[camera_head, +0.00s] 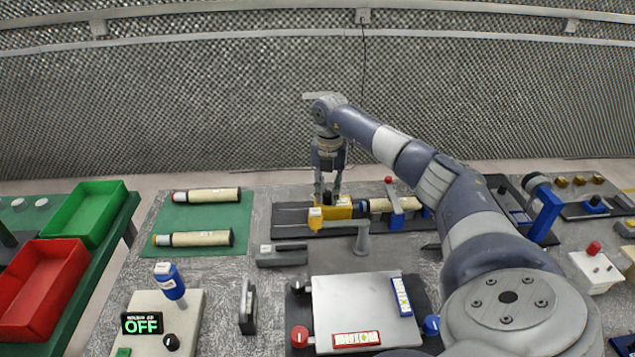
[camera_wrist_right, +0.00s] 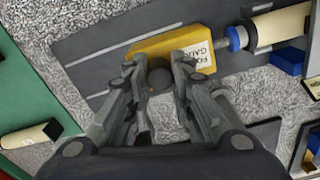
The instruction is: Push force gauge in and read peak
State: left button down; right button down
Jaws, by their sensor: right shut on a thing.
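The yellow force gauge (camera_head: 343,210) sits on a dark slotted base plate at the back middle of the table. In the wrist view its body (camera_wrist_right: 150,47) shows a white label, partly cut off by my finger. My right gripper (camera_head: 327,198) comes down on it from above. In the wrist view the fingers (camera_wrist_right: 158,68) are closed around a dark round knob (camera_wrist_right: 160,79) at the gauge. The gauge's blue-grey tip (camera_wrist_right: 236,38) points at a cream cylinder (camera_wrist_right: 280,26) and appears to touch its end. No peak reading is legible. My left gripper is not in view.
Cream rolls (camera_head: 206,194) lie on a green mat at left. A control box with an OFF display (camera_head: 142,323) stands front left. Red (camera_head: 40,290) and green bins stand far left. A grey plate (camera_head: 352,305) lies in front. My right arm covers the right middle.

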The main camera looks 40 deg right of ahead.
jog(key=shift+s+d, duration=0.2)
jog(key=shift+d, duration=0.15)
jog(key=c, duration=1.4)
grip_release()
jog(key=shift+r, duration=0.15)
notch_tip(320, 180, up, 12)
jog(key=shift+f, duration=0.2)
